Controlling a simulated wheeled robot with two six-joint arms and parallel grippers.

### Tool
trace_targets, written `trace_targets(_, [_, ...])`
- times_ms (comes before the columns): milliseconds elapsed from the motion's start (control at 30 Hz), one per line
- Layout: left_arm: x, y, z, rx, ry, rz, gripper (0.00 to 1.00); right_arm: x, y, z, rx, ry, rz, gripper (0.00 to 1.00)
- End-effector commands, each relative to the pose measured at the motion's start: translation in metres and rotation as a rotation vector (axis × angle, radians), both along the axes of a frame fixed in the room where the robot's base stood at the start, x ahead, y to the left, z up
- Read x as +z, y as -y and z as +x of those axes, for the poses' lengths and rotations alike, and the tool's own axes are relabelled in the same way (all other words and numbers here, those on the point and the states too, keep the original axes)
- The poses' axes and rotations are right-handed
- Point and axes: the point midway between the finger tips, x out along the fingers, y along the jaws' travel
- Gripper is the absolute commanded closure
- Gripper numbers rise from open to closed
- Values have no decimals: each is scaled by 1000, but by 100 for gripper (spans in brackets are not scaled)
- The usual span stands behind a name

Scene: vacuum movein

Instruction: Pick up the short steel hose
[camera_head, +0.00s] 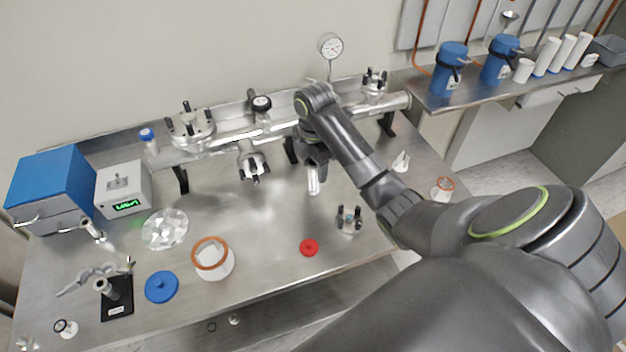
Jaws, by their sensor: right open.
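My right arm reaches in from the right, and its gripper (315,160) points down in front of the steel manifold pipe (228,140). The gripper is dark and small in the view; its jaws are open. A short pale metal cylinder (313,181) shows directly below it. This looks like the short steel hose, but I cannot tell for sure, nor whether the jaws are around it or above it. My left gripper is not in view.
A blue-topped box (52,185) and a grey gauge unit (124,188) stand at the left. A white jar (213,259), a blue disc (161,287), a red cap (309,247) and a clamped fitting (349,219) lie toward the front. Bare bench lies between them.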

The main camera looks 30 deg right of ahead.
Motion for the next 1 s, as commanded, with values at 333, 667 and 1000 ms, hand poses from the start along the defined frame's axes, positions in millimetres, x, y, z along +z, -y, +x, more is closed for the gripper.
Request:
trace_targets(333, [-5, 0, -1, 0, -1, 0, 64, -38, -4, -1, 0, -1, 0, 46])
trace_targets(667, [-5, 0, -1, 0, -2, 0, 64, -38, -4, -1, 0, 0, -1, 73])
trace_targets(1000, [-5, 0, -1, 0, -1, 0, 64, -37, -4, -1, 0, 1, -1, 97])
